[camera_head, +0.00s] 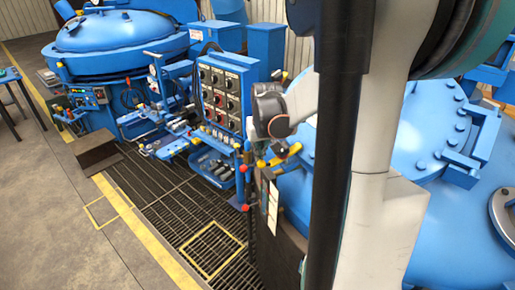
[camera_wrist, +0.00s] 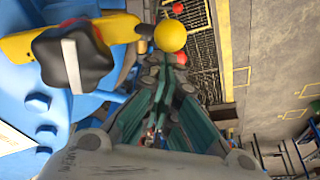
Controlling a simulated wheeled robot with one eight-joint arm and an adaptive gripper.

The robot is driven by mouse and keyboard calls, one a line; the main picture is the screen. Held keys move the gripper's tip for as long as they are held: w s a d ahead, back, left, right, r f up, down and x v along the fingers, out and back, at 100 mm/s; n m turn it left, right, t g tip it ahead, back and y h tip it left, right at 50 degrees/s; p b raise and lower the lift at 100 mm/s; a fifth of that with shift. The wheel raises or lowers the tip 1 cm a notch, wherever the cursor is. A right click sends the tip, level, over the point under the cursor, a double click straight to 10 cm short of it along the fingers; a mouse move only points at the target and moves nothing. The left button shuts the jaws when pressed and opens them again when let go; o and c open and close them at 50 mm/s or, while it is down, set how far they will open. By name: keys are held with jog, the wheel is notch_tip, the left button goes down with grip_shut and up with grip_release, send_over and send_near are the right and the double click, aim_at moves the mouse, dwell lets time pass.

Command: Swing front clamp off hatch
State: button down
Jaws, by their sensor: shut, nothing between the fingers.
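The front clamp (camera_wrist: 80,48) shows at the upper left of the wrist view as a yellow bar with a black star-shaped knob. A rod runs from it to a yellow ball (camera_wrist: 170,36). My gripper (camera_wrist: 172,88) is shut and empty, its teal fingers just below the ball in the picture; I cannot tell whether they touch it. In the head view a yellow bar (camera_head: 291,152) and a yellow ball (camera_head: 261,164) show below my dark wrist joint. The blue bolted hatch (camera_head: 432,125) is at the right, partly hidden behind my arm.
A blue control panel (camera_head: 219,95) with several dials stands left of my wrist, with levers and a tool tray (camera_head: 212,168) beside it. Another blue furnace (camera_head: 108,35) is at the back left. Floor grating (camera_head: 190,205) and open concrete (camera_head: 60,220) lie at the lower left.

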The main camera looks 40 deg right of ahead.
aim_at(266, 164)
jog(key=shift+s+a+f+n, duration=0.1)
jog(key=shift+s+a+n, duration=0.2)
jog(key=shift+n, duration=0.2)
dwell(0.4)
jog(key=n, duration=0.1)
jog(key=s+n, duration=0.1)
jog(key=s+a+n+g+b, duration=0.1)
jog(key=shift+s+a+f+n+y, duration=0.1)
jog(key=shift+f+n+y, duration=0.2)
jog(key=shift+n+y, duration=0.1)
jog(key=s+n, duration=0.1)
jog(key=s+n+g, duration=0.1)
jog(key=n, duration=0.2)
jog(key=shift+s+a+f+g+y+b, duration=0.15)
jog(key=shift+s+a+g+y+b, duration=0.15)
jog(key=shift+s+g, duration=0.1)
jog(key=s+n, duration=0.1)
jog(key=n+g, duration=0.1)
jog(key=shift+s+d+n, duration=0.15)
jog(key=shift+s+n, duration=0.25)
jog(key=shift+s+d+r+n+g, duration=0.15)
jog(key=shift+s+d+n, duration=0.15)
jog(key=shift+s+n, duration=0.2)
jog(key=shift+s+d+r+n+g, duration=0.1)
jog(key=shift+s+d+n+g, duration=0.15)
jog(key=shift+s+n, duration=0.25)
jog(key=shift+s+d+r+n+g, duration=0.15)
jog(key=shift+s+d+n, duration=0.2)
jog(key=shift+s, duration=0.35)
